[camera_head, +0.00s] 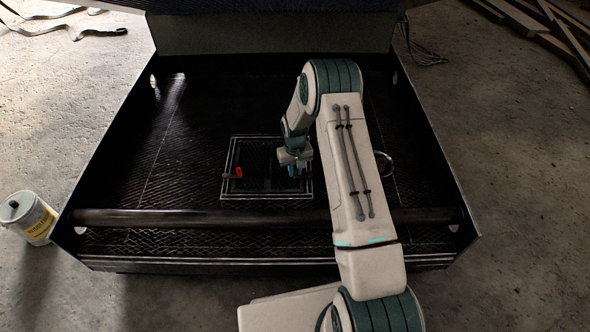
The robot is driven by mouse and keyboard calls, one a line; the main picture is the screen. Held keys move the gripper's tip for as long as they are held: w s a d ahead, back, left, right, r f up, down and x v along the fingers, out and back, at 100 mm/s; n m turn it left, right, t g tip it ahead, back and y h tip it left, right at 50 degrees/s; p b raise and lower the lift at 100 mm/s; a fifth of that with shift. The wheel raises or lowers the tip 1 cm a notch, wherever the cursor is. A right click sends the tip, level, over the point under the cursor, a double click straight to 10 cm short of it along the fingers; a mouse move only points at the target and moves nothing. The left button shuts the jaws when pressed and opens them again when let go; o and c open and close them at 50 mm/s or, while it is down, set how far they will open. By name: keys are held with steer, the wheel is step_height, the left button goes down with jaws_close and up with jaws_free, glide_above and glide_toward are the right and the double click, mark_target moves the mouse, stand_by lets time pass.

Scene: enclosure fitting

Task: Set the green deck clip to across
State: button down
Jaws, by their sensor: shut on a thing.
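My gripper (297,166) is low over the right edge of a framed square panel (262,194) in the dark enclosure floor. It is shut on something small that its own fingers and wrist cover. The green deck clip does not show clearly. The spot at the panel's right side where my gripper is closed is hidden, and that is where the clip appears to be. I cannot tell which way it is turned. A red clip (238,172) sits on the panel's left side, apart from my gripper.
A dark round bar (170,218) crosses the enclosure in front of the panel. Side walls and a raised lid (270,34) bound the space. A metal ring (385,163) lies right of my arm. A paint can (28,218) stands outside at left. The floor left of the panel is clear.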

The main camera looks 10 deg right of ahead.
mark_target(295, 168)
steer(key=c, duration=1.4)
jaws_free()
step_height(295, 168, up, 14)
steer(key=p, duration=0.4)
steer(key=shift+f, duration=0.1)
